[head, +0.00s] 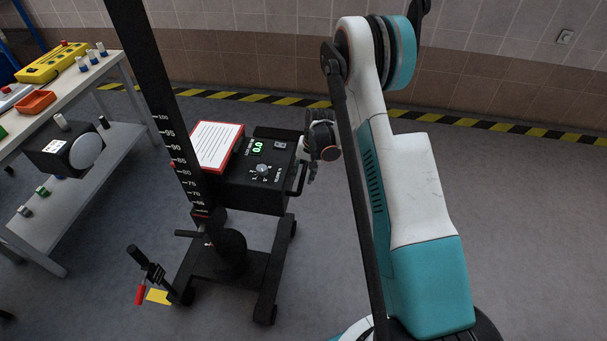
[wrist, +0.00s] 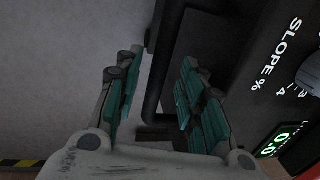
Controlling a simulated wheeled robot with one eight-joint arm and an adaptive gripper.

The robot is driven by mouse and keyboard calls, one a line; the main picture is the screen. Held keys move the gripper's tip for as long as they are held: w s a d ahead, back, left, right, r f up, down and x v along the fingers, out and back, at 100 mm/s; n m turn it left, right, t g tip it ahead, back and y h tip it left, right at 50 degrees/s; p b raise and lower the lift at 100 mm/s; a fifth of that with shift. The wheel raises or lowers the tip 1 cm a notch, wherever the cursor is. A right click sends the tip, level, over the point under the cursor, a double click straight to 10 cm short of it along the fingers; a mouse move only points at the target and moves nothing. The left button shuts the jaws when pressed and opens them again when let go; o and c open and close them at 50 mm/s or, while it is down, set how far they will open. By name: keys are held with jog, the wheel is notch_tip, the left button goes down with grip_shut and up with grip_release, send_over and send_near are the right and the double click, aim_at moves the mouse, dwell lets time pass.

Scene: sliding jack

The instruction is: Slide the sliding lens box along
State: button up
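The lens box (head: 245,185) is a black box on the wheeled stand, with a dial and a green display reading 0.0. Its panel also shows in the wrist view (wrist: 245,70), marked SLOPE %. A black bar handle (head: 299,178) sticks out on the box's right side. My gripper (head: 312,174) is at this handle. In the wrist view my gripper (wrist: 160,65) has its two fingers apart, and the handle bar (wrist: 153,95) shows in the gap between them. I cannot tell whether the fingers touch the bar. The box's far side is hidden.
A black column (head: 150,90) with a number scale stands left of the box. The wheeled base (head: 235,265) is below. Floor on the right is clear beyond my arm.

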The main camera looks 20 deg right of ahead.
notch_tip(320, 180, up, 11)
jog(key=s+d, duration=0.1)
jog(key=shift+s+d, duration=0.15)
jog(key=shift+d, duration=0.25)
jog(key=s+a+r+n+t, duration=0.1)
jog(key=s+a+r, duration=0.25)
jog(key=r, duration=0.35)
jog(key=s+a+r+n+t+h, duration=0.1)
jog(key=s+a+r, duration=0.1)
jog(key=s+r, duration=0.35)
jog(key=s+a+r+n+t, duration=0.1)
jog(key=s+a+r, duration=0.1)
jog(key=r, duration=0.7)
jog(key=s+a+r+n+t, duration=0.1)
jog(key=s+a+r+n, duration=0.1)
jog(key=s, duration=0.7)
jog(key=s+a+r+n+t, duration=0.1)
jog(key=s+a+r+t, duration=0.1)
jog(key=s, duration=0.8)
jog(key=shift+s+a+r+n+h, duration=0.2)
jog(key=shift+a+r+n+h, duration=0.15)
jog(key=shift+a, duration=0.25)
